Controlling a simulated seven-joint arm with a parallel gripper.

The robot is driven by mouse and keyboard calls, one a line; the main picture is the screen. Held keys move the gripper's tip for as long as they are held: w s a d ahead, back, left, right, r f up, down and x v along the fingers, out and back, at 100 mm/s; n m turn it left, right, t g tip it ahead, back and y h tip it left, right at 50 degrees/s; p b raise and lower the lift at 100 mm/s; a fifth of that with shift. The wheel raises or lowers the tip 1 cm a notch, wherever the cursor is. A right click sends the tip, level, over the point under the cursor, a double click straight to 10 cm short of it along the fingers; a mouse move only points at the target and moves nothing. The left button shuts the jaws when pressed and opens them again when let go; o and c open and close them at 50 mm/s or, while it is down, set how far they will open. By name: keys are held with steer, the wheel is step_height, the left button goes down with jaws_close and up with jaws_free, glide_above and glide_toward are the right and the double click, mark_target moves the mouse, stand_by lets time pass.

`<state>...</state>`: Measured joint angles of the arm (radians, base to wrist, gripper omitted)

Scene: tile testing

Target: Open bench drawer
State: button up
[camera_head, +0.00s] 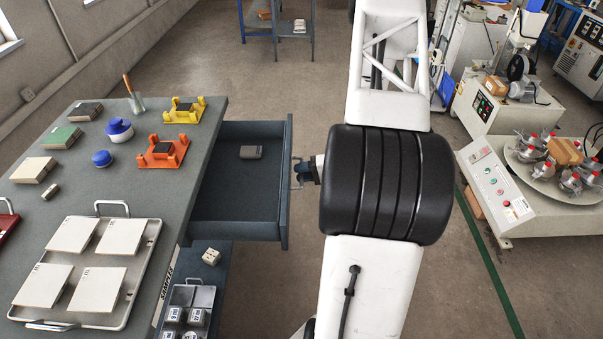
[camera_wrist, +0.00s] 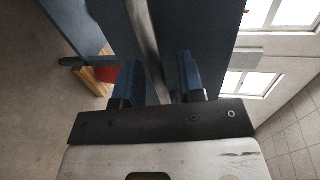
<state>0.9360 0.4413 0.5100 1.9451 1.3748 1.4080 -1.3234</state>
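The bench drawer (camera_head: 233,205) is dark blue-grey and stands pulled out from the right side of the bench, its inside visible. A small grey block (camera_head: 251,152) lies in it. The drawer's metal handle (camera_head: 296,173) is on the outer front face. My gripper (camera_head: 303,172) is at this handle, partly hidden by my arm. In the wrist view the two blue fingers (camera_wrist: 157,82) stand apart on either side of a grey bar, which looks like the handle (camera_wrist: 145,35). I cannot tell whether both fingers press on it.
The bench top (camera_head: 110,180) holds a metal tray (camera_head: 147,262) with pale tiles, an orange fixture (camera_head: 163,152), a yellow fixture (camera_head: 184,108) and blue containers. Under the drawer is a lower shelf (camera_head: 218,275) with weights. Machines stand at the right, with open floor between.

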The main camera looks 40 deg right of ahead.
steer(key=shift+d, duration=0.1)
steer(key=v, duration=0.7)
steer(key=shift+s+d, duration=0.2)
steer(key=shift+s, duration=0.1)
steer(key=shift+r, duration=0.1)
stand_by(0.7)
steer(key=w+a+r+n+g+h, duration=0.1)
steer(key=a+r+n+g, duration=0.3)
steer(key=a+r, duration=0.85)
steer(key=w+a+r+n+g+h, duration=0.15)
steer(key=a+r+g, duration=0.45)
steer(key=a+r, duration=0.65)
steer(key=s+a+r+n+h, duration=0.1)
steer(key=s+a+r+h, duration=0.3)
steer(key=s+a, duration=0.5)
steer(key=s+a+r+n+t+h, duration=0.1)
steer(key=s+a+r+n+h, duration=0.1)
steer(key=s+a+r+h, duration=0.2)
steer(key=s+a+r, duration=0.3)
steer(key=s+a, duration=0.2)
steer(key=a, duration=0.1)
steer(key=shift+a+r+t+h, duration=0.3)
steer(key=shift+a+h, duration=0.05)
steer(key=shift+a, duration=0.05)
